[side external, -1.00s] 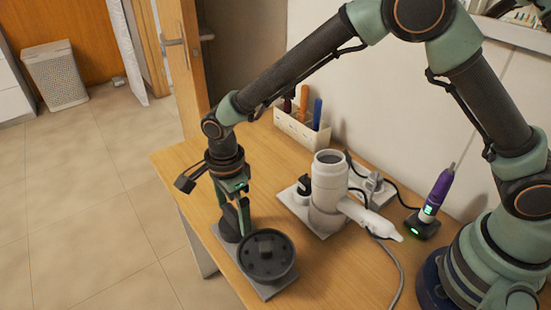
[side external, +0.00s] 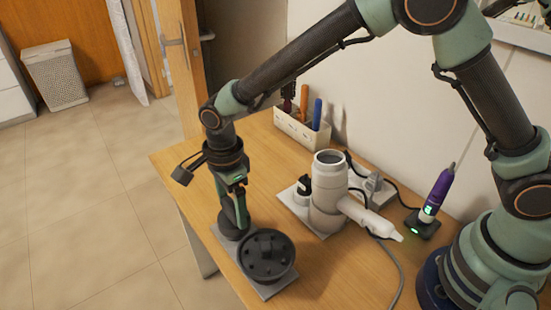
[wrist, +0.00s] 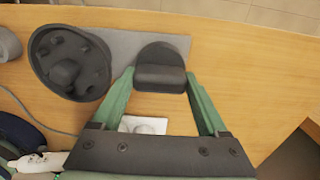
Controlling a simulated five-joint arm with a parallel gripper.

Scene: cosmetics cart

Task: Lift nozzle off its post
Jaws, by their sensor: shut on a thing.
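The dark grey nozzle (wrist: 160,70) sits at one end of a grey board (wrist: 122,42), seen from above in the wrist view. My gripper (wrist: 160,78) has its green fingers against both sides of it and is shut on it. In the side external view my gripper (side external: 236,215) points down at the nozzle (side external: 229,231), which is partly hidden by the fingers. The post is hidden under the nozzle. I cannot tell whether the nozzle has risen from the board.
A round dark diffuser (side external: 268,256) stands right beside the nozzle on the same board. A white hair dryer (side external: 329,185) stands behind to the right. A purple tool (side external: 438,190) and a white holder (side external: 299,132) are farther off. The table's left edge is close.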

